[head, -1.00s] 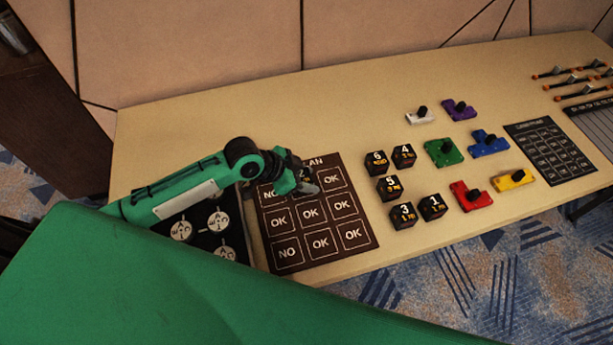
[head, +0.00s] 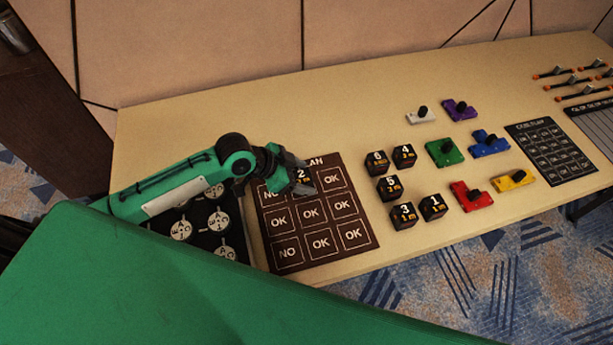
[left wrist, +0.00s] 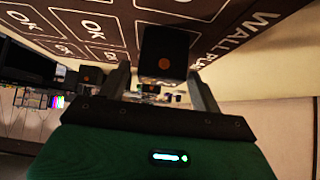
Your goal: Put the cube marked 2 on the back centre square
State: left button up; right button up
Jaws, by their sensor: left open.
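The black cube marked 2 (head: 304,176) sits on the back centre square of the brown wall plan board (head: 268,245), partly hidden by my gripper in the head view. My left gripper (head: 300,179) is open at the cube, with its fingers on either side. In the left wrist view the cube (left wrist: 163,50) shows dark with an orange dot, between and just beyond the open fingertips (left wrist: 158,72). A gap shows between the cube and each finger there. My right gripper is in neither view.
Several black numbered cubes (head: 388,187) stand right of the board. Coloured blocks with black knobs (head: 444,152) and a dark plan card (head: 551,152) lie farther right. A dark panel with round white pieces (head: 183,229) lies left of the board. The table behind the board is clear.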

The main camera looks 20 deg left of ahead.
pick_arm(q)
jog(key=v, duration=0.9)
jog(key=shift+s+a+r, duration=0.2)
jog(key=shift+a+r, duration=0.05)
jog(key=shift+r, duration=0.05)
